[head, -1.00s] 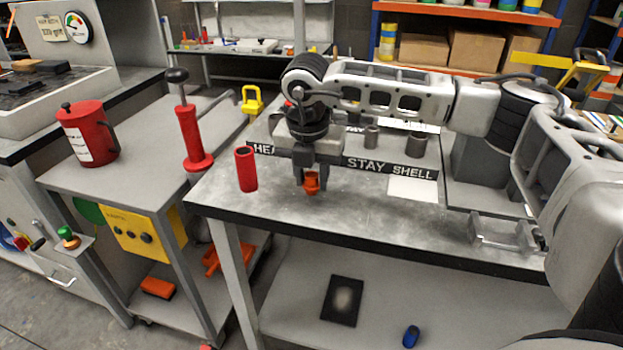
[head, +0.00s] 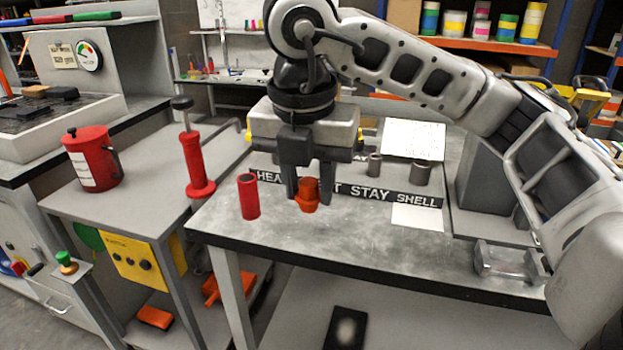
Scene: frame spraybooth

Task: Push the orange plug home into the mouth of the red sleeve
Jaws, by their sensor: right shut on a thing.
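The red sleeve (head: 249,198) stands upright on the grey workbench near its left end, its dark open mouth facing up. The orange plug (head: 307,196) is between the fingers of my right gripper (head: 309,190), to the right of the sleeve and apart from it. The gripper points down and is shut on the plug, which is upright with its narrower end low. I cannot tell exactly how high the plug is above the bench. The sleeve's mouth is empty as far as I can see. My left gripper is out of view.
A black strip (head: 399,198) with white lettering runs across the bench behind the plug. Two grey cylinders (head: 420,174) stand behind it. A metal fixture (head: 508,262) is at the right. A red hand pump (head: 197,165) and red can (head: 91,160) stand on the left cart.

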